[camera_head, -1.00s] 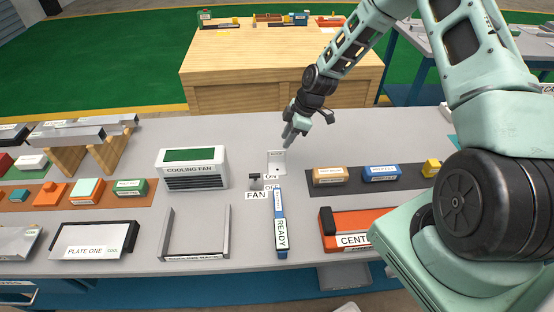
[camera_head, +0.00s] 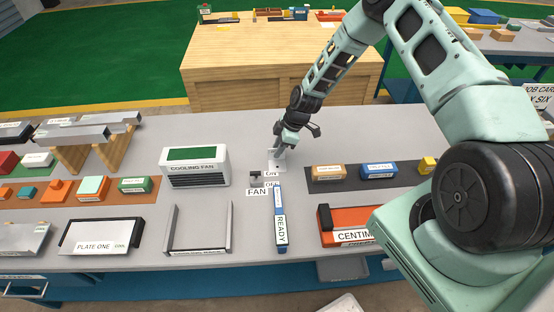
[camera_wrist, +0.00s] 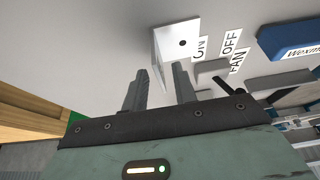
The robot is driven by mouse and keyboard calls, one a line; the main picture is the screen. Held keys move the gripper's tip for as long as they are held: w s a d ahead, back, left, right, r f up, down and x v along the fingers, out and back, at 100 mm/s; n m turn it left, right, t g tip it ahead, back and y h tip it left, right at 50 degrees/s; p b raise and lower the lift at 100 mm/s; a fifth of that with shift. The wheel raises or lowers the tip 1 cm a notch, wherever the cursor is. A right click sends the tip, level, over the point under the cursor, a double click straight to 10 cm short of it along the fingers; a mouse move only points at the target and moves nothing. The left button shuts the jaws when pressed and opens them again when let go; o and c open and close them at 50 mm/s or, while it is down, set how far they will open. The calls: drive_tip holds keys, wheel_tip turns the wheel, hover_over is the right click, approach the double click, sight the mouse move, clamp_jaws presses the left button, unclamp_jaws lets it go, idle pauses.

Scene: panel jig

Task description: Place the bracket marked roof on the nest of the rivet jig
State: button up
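A small white angled bracket (camera_head: 277,164) stands on the grey bench, right of the cooling fan and behind the ON/OFF labels. I see no roof mark on it. In the wrist view the bracket (camera_wrist: 181,42) shows a flat face with a dark hole and an upright flange near my fingertips. My gripper (camera_head: 279,151) is over the bracket's back edge, and its two fingers (camera_wrist: 160,70) are apart. I cannot tell whether they touch the flange. I cannot make out a thing marked as the rivet jig or its nest.
A cooling fan box (camera_head: 195,166), fan switch (camera_head: 256,180), blue READY bar (camera_head: 280,218) and orange CENTIMETRE-like box (camera_head: 347,226) stand nearby. Labelled blocks lie on a dark strip (camera_head: 348,187) to the right. A wooden table (camera_head: 280,70) with small items stands behind. Bare bench lies behind the bracket.

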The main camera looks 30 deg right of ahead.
clamp_jaws()
drive_tip(key=shift+r, duration=0.1)
